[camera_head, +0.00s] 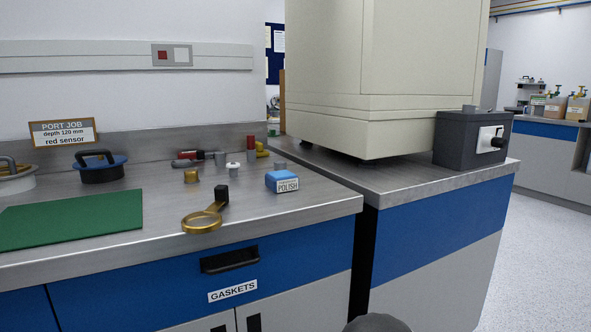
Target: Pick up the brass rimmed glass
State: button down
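The brass rimmed glass (202,222) lies at the front edge of the steel bench top, above the drawer marked GASKETS. It has a round brass rim, a brass neck and a short black handle end that points back and to the right. Nothing covers it. My gripper is not seen in this view. Only a dark grey rounded part shows at the bottom edge, right of the middle, and I cannot tell what it is.
A blue POLISH block (283,182) sits right of the glass. A small brass piece (191,176) and a white knobbed piece (233,169) stand behind it. A green mat (70,220) lies to the left. A large cream housing (385,80) stands on the right counter.

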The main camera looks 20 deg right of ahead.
aim_at(207, 220)
jog(key=z, duration=2.4)
jog(key=k, duration=0.75)
jog(key=u, duration=1.6)
